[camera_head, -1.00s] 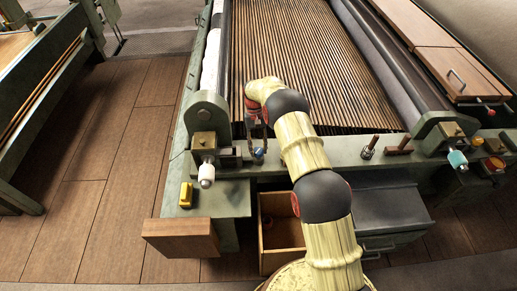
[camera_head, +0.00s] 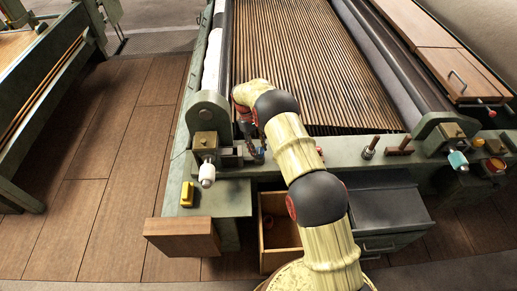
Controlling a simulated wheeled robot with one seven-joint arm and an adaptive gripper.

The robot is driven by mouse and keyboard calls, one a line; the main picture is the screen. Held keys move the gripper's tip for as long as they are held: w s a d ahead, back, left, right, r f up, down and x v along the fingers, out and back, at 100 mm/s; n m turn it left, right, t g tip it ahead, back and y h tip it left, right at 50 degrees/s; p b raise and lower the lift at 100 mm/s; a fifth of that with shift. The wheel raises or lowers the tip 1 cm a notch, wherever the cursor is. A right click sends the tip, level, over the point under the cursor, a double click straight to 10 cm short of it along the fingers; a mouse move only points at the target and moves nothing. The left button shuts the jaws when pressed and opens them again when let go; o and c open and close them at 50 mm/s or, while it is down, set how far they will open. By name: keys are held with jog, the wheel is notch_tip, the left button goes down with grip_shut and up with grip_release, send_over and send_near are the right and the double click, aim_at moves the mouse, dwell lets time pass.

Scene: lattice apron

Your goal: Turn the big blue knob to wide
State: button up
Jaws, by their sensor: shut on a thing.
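The big blue knob (camera_head: 260,153) is a small blue shape on the green front rail, at the left end of the slatted apron. My gripper (camera_head: 252,147) reaches down to it from above and behind, with the wrist to its left. The fingers are shut on the blue knob and hide part of it. The fingertips are dark and small here. I cannot read any pointer or scale mark for wide.
A white-tipped handle (camera_head: 207,175) and a yellow block (camera_head: 187,194) are left of the knob. An open wooden drawer (camera_head: 267,263) is below. Dark posts (camera_head: 369,150) and a cyan-tipped handle (camera_head: 458,159) stand farther right on the rail.

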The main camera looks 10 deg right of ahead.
dwell(0.3)
jog(key=o, duration=1.1)
jog(key=shift+o, duration=0.2)
jog(key=v, duration=1.2)
